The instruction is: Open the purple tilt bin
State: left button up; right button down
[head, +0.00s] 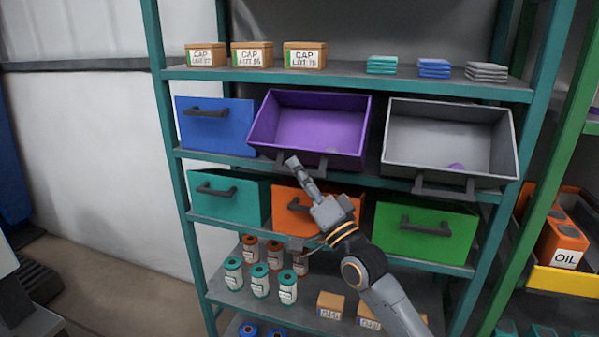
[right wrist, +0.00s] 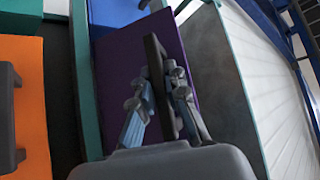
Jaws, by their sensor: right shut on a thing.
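The purple tilt bin (head: 318,122) is in the middle of the upper bin row. It is tilted forward and its inside shows in the head view. My right gripper (head: 293,163) is at its lower front, shut on the bin's dark handle (head: 318,171). The right wrist view shows the fingers on both sides of the dark handle (right wrist: 155,50), in front of the purple front panel (right wrist: 120,75). A small, unclear item lies inside the bin near its front. My left gripper is not in view.
The grey bin (head: 440,134) on the right is also tilted open, with a small purple item inside. The blue bin (head: 216,135), teal bin (head: 232,207), orange bin (head: 287,214) and green bin (head: 425,243) are closed. My right arm passes in front of the orange bin.

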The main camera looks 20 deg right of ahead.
jog(key=shift+f, duration=0.15)
jog(key=c, duration=1.4)
grip_release()
jog(key=shift+o, duration=0.2)
jog(key=v, duration=1.2)
